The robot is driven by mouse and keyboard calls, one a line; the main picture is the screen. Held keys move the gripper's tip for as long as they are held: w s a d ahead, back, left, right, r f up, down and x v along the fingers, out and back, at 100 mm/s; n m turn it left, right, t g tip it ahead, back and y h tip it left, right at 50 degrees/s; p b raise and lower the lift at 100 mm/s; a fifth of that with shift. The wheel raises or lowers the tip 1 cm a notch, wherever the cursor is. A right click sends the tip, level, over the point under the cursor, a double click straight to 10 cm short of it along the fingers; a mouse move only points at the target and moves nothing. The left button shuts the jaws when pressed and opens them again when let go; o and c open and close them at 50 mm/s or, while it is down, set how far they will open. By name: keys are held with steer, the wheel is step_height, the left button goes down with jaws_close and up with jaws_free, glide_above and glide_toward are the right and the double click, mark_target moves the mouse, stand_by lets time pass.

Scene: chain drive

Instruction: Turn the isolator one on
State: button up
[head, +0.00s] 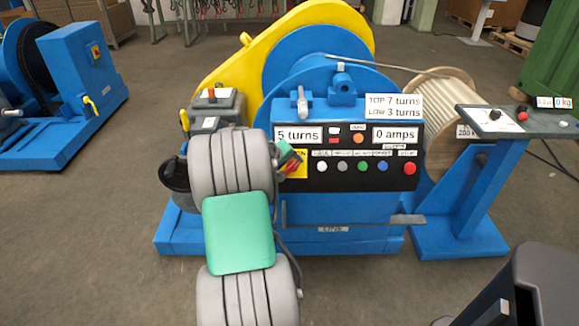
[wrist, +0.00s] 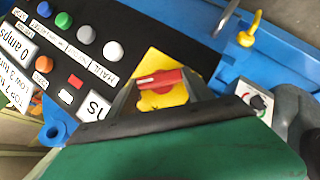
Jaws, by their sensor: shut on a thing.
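The isolator is a red handle (wrist: 162,79) on a yellow plate (wrist: 160,60) at the left end of the black control panel. In the wrist view its red bar lies between my gripper's (wrist: 165,88) dark fingertips, which are shut on it. In the head view my gripper (head: 291,163) reaches the panel's left end, and my arm and gripper hide most of the yellow plate (head: 298,171). The handle's exact angle and the plate's markings are hard to read.
The panel (head: 345,170) has several coloured buttons and displays reading 5 turns and 0 amps. A grey box with a knob (wrist: 258,101) and a yellow lever (wrist: 250,30) are nearby. A separate control stand (head: 500,122) and rope drum (head: 440,105) are at right.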

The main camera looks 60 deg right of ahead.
steer(key=shift+s, duration=0.1)
steer(key=o, duration=1.1)
steer(key=shift+d, duration=0.1)
steer(key=shift+o, duration=1.3)
steer(key=p+v, duration=0.1)
steer(key=v, duration=0.7)
steer(key=shift+f, duration=0.1)
